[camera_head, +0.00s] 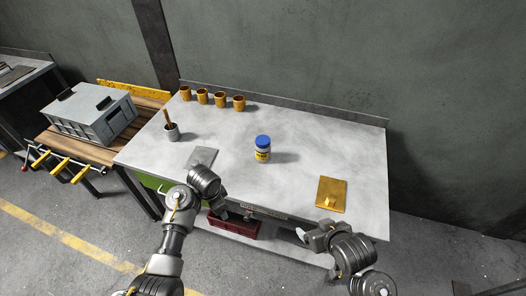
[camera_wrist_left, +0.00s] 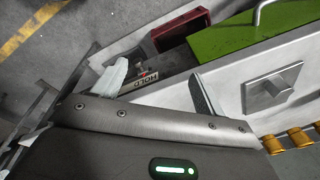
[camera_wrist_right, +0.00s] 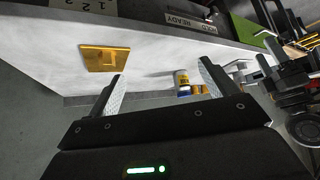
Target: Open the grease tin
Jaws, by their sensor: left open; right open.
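The grease tin (camera_head: 262,153) is a small jar with a blue lid and a yellow label. It stands upright near the middle of the grey table, with its lid on. It also shows in the right wrist view (camera_wrist_right: 183,82), beyond my fingers. My right gripper (camera_head: 304,236) is open and empty at the table's front edge, right of the tin and apart from it. Its fingers spread wide in the right wrist view (camera_wrist_right: 163,85). My left gripper (camera_head: 232,212) is at the front edge, left of the tin. Its fingers are apart and empty in the left wrist view (camera_wrist_left: 155,87).
A gold plate with a knob (camera_head: 331,193) lies right of the tin, a grey plate (camera_head: 201,157) to its left. Several orange cups (camera_head: 220,99) and a pot holding a wooden handle (camera_head: 171,132) stand behind. A red box (camera_head: 235,229) is below. The table around the tin is clear.

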